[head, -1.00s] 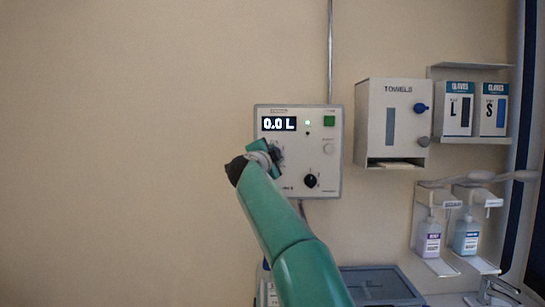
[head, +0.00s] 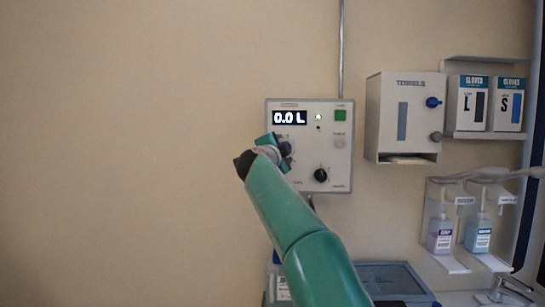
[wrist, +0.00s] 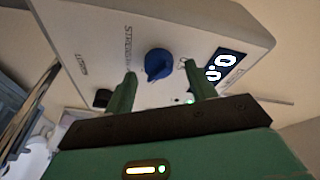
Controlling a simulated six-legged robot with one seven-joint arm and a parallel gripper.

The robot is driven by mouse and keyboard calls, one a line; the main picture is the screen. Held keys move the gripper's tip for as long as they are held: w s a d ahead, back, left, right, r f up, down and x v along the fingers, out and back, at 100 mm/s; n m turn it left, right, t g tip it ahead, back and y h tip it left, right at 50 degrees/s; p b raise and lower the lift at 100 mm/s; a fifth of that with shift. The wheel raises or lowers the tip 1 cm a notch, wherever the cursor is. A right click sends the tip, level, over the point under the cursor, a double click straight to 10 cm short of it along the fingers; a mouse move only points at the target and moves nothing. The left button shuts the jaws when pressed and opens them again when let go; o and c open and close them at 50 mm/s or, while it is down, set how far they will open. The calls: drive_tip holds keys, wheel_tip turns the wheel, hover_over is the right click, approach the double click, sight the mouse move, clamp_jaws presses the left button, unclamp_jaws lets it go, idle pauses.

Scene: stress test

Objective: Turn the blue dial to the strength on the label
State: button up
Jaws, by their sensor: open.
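The blue dial (wrist: 158,65) sits on a white wall panel (wrist: 100,30) in the wrist view, beside lettering that starts "STREN". My gripper (wrist: 160,72) is open, with one green finger on each side of the dial; contact cannot be told. In the head view my gripper (head: 275,145) is in front of the panel's left side and hides most of the dial. The panel display (head: 289,118) reads 0.0 L, with a lit green light beside it. A container with a label (head: 283,290) is partly hidden behind my arm; its text is unreadable.
The panel (head: 341,165) also has a black knob (head: 321,175) and a green button (head: 341,115). To the right are a towel box (head: 385,115) with a blue knob, glove boxes (head: 467,105) and pump bottles (head: 440,237). A grey tub (head: 400,270) stands below.

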drive_tip(key=v, duration=1.3)
drive_tip(key=shift+f, duration=0.1)
drive_tip(key=shift+d, duration=0.1)
drive_tip(key=s+d+r+n+t+y, duration=0.2)
drive_tip(key=s+n+y, duration=0.3)
drive_tip(key=n+y, duration=0.15)
drive_tip(key=s+d+f+n+g, duration=0.3)
drive_tip(key=s+d+f, duration=0.3)
drive_tip(key=s+f, duration=0.5)
drive_tip(key=s+d+f+n+g+h, duration=0.1)
drive_tip(key=s+d+f+n+g, duration=0.2)
drive_tip(key=s+d+f+g, duration=0.3)
drive_tip(key=s+d+f+n+g, duration=0.3)
drive_tip(key=s+d+f+g, duration=0.2)
drive_tip(key=s+f, duration=1.2)
wheel_tip(320, 180, down, 2)
drive_tip(key=shift+d+f+n, duration=0.2)
drive_tip(key=shift+d+n, duration=0.15)
drive_tip(key=shift+d, duration=0.55)
